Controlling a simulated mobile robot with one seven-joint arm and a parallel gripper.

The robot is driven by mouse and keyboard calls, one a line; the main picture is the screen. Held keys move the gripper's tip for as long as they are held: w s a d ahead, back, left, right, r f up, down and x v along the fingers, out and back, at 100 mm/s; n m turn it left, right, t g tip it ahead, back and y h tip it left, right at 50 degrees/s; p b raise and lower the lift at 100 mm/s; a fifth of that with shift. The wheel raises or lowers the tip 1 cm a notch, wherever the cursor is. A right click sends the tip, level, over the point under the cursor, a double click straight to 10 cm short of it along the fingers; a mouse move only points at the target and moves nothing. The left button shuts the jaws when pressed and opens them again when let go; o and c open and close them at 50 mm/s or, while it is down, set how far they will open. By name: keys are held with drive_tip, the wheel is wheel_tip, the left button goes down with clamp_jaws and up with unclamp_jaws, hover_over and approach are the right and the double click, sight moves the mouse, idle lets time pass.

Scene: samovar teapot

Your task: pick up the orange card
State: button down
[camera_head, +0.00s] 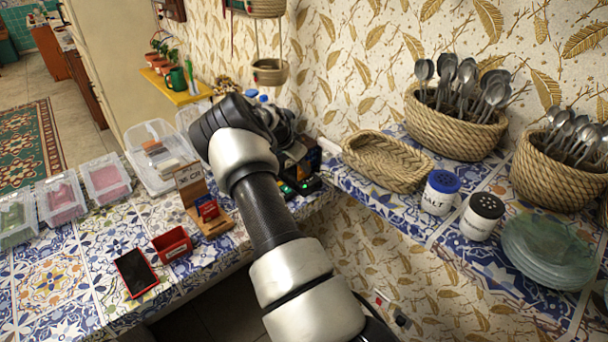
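My arm reaches from the bottom centre up to the corner of the tiled counter. My gripper (294,158) is at its far end, small, dark and partly hidden by my own arm links. Its fingers cannot be made out, so I cannot tell whether it is open or shut. I cannot clearly pick out an orange card. A small orange-red patch (313,150) shows beside the dark parts near my gripper, but I cannot tell what it is. Dark devices with green lights (291,191) sit just below my gripper.
Left of my arm are a wooden stand with a sign (190,182), a red box (172,244), a phone (136,272) and clear containers (160,157). On the right ledge are a flat basket (388,162), two shakers (440,192), spoon baskets (452,134) and stacked glass plates (548,250).

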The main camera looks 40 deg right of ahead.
wheel_tip(320, 180, up, 10)
wheel_tip(320, 180, up, 5)
drive_tip(key=p, duration=0.3)
idle(0.9)
